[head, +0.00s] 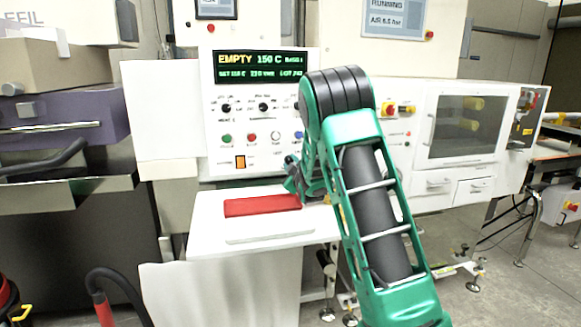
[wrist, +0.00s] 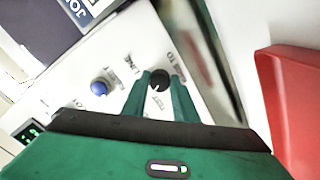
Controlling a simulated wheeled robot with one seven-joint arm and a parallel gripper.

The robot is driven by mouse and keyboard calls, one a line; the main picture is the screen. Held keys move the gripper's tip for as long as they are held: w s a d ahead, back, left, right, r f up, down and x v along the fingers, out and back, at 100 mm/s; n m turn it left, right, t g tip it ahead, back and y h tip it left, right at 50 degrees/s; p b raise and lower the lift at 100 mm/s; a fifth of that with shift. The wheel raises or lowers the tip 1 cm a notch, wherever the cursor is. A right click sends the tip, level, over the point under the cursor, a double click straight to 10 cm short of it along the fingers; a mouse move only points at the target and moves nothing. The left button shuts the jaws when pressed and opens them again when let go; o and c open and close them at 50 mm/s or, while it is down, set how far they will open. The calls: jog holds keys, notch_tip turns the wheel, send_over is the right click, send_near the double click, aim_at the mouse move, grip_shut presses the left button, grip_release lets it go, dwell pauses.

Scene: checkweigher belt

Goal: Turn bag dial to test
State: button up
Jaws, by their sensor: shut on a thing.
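A black dial (wrist: 159,80) sits on the white panel in the wrist view, between the tips of my two green fingers. My gripper (wrist: 160,89) is shut on this dial. Small labels stand around it; one looks like LINE, but I cannot read the rest surely or make out the pointer. In the head view my gripper (head: 293,184) is at the lower right of the control panel (head: 215,150), and my arm hides the held dial.
A blue button (wrist: 99,88) is left of the dial. Two other black dials (head: 227,107) (head: 264,107) sit below the display (head: 256,66), which reads EMPTY 150 C.

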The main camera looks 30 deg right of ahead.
jog(key=shift+a+f+n, duration=0.1)
jog(key=shift+a+n, duration=0.05)
jog(key=shift+n, duration=0.45)
jog(key=shift+a, duration=0.1)
jog(key=o, duration=1.1)
jog(key=shift+c, duration=0.2)
jog(key=v, duration=1)
jog(key=shift+s, duration=0.3)
